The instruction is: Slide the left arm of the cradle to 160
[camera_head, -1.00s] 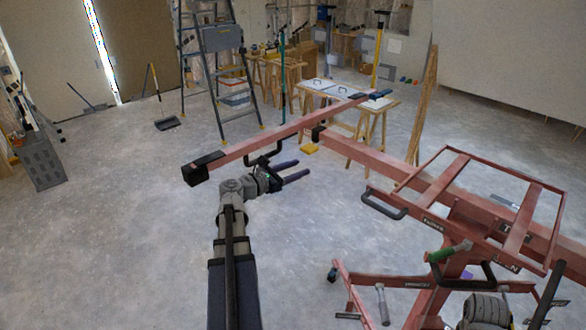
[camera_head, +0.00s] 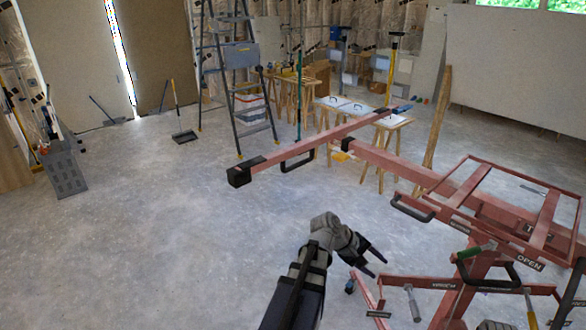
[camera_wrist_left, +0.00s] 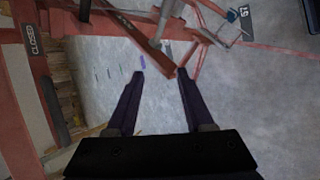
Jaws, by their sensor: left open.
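The cradle's left arm is a red bar (camera_head: 325,141) with a black end cap (camera_head: 239,175), reaching left from the red panel lift. A black loop handle (camera_head: 297,163) hangs under it. My left gripper (camera_head: 379,269) is open and empty, below and to the right of that handle, clear of it, left of the lift's lower frame. In the left wrist view its open fingers (camera_wrist_left: 160,74) have nothing between them, with red lift parts beyond. No scale numbers on the bar can be read. My right gripper's fingers are not visible.
The red cradle frame (camera_head: 505,208) and the lift's mast and base legs (camera_head: 460,300) fill the right side. A stepladder (camera_head: 240,85) and trestle tables (camera_head: 390,125) stand at the back.

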